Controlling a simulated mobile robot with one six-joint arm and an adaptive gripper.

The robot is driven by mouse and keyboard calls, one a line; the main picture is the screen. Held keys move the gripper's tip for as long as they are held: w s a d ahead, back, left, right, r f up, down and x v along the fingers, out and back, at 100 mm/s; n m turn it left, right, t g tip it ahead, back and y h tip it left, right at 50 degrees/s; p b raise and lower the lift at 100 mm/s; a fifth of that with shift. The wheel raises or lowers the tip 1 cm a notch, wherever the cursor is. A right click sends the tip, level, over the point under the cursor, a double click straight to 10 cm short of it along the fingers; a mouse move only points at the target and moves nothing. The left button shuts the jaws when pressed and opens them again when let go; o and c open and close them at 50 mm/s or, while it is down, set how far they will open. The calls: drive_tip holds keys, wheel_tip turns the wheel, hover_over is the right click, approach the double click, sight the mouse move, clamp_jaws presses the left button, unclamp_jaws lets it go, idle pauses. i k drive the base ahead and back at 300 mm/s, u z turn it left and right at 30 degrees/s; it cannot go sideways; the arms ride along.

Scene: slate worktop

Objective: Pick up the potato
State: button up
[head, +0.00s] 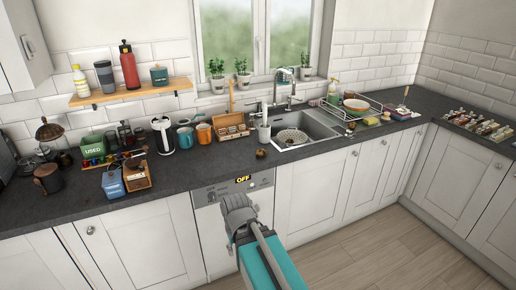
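A small brown rounded thing, which looks like the potato (260,153), lies on the dark worktop near its front edge, just left of the sink. It is too small to be sure of its kind. My arm reaches up from the bottom of the head view, in front of the dishwasher. Its grey end, where my gripper (238,204) seems to be, is below and left of the brown thing and apart from it. The fingers cannot be made out, so I cannot see whether they are open or shut.
The sink (318,124) with a colander is right of the brown thing. A wooden box (230,127), mugs and a white kettle (162,135) stand to the left. A dish rack (350,108) stands right of the sink. The worktop's front middle is mostly clear.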

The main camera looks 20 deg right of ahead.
sight(260, 153)
drive_tip(key=z, duration=0.4)
drive_tip(key=i, duration=0.85)
drive_tip(key=z, duration=0.65)
